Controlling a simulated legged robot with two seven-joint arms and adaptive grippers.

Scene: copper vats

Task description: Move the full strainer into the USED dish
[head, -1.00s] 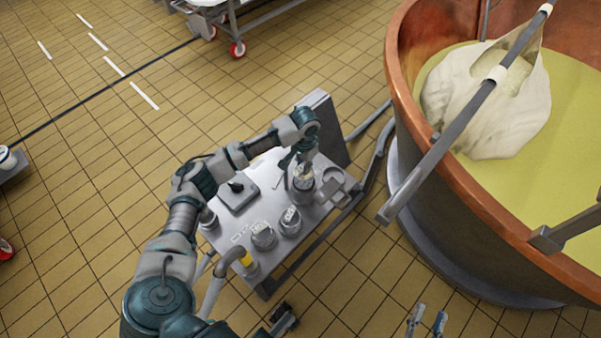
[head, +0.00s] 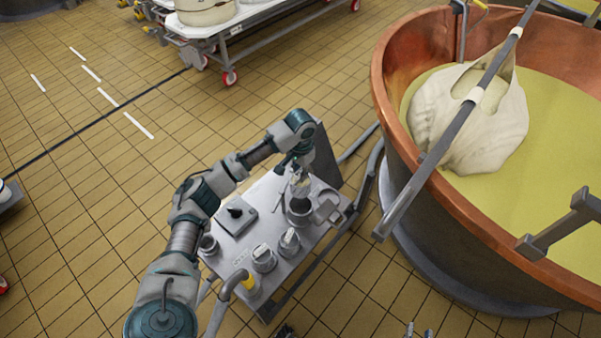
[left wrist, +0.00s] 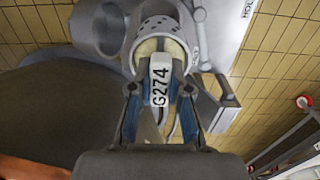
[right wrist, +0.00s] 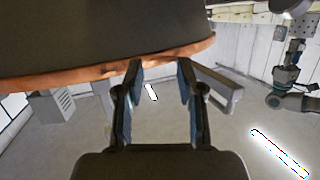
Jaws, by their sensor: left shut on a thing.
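My left gripper (head: 299,174) is shut on the handle tab of a strainer (head: 300,187). In the left wrist view the tab, marked G274, sits between the fingers, and the strainer (left wrist: 158,28) is a pale perforated cup with pale yellowish contents. In the head view it is over a grey cylindrical pot (head: 299,211); whether its bottom is still inside the pot is unclear. I cannot make out a USED label on any dish. My right gripper (right wrist: 160,68) is open and empty beside the copper vat, in the right wrist view.
Two labelled containers (head: 264,259) (head: 290,242) stand near the front of the metal table (head: 262,225). The copper vat (head: 440,200) stands close on the right. Open tiled floor lies left.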

